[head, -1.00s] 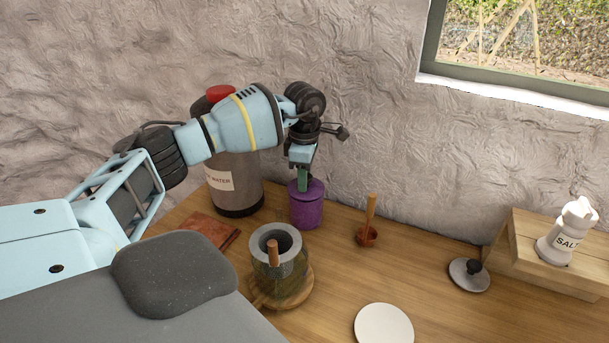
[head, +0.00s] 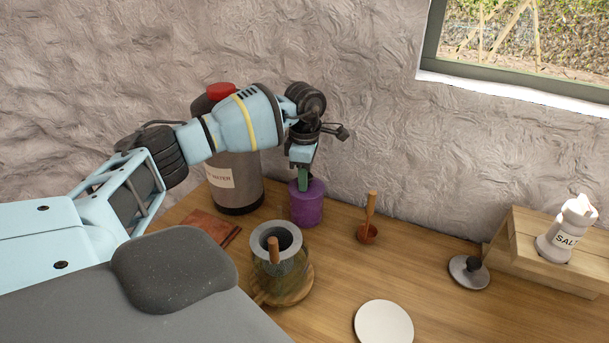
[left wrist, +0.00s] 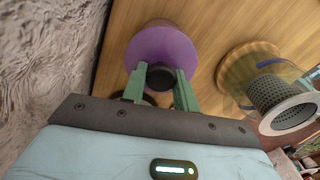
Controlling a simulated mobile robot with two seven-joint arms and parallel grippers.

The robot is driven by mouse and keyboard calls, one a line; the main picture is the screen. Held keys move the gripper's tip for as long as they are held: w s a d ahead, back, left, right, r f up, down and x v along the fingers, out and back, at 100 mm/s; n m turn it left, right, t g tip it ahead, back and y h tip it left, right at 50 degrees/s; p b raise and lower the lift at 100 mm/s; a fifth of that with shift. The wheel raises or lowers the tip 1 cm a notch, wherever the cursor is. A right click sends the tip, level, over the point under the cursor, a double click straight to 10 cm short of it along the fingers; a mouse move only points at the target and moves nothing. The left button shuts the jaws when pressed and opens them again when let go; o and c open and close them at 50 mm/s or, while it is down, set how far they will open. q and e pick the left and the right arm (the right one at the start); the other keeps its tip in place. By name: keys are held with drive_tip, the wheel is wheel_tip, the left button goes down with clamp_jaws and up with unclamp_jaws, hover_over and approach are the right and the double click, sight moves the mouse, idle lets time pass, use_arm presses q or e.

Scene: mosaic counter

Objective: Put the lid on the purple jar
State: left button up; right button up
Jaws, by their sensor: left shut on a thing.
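The purple jar (head: 308,208) stands upright at the back of the wooden counter, near the wall. Its round purple lid (left wrist: 160,50) has a dark knob and faces the camera in the left wrist view. My left gripper (head: 304,181) is above the jar, pointing down. In the left wrist view its green fingers (left wrist: 160,76) are shut on the knob. The lid is over the jar's mouth and looks level with it. Whether it touches the rim all round I cannot tell, as the lid hides the mouth. My right gripper is out of view.
A dark flask (head: 236,180) with a red top stands left of the jar.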

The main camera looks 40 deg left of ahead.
use_arm(q)
drive_tip(key=o, duration=1.6)
drive_tip(key=shift+c, duration=0.2)
drive_tip(key=shift+r+p, duration=1.15)
drive_tip(key=shift+r, duration=2.4)
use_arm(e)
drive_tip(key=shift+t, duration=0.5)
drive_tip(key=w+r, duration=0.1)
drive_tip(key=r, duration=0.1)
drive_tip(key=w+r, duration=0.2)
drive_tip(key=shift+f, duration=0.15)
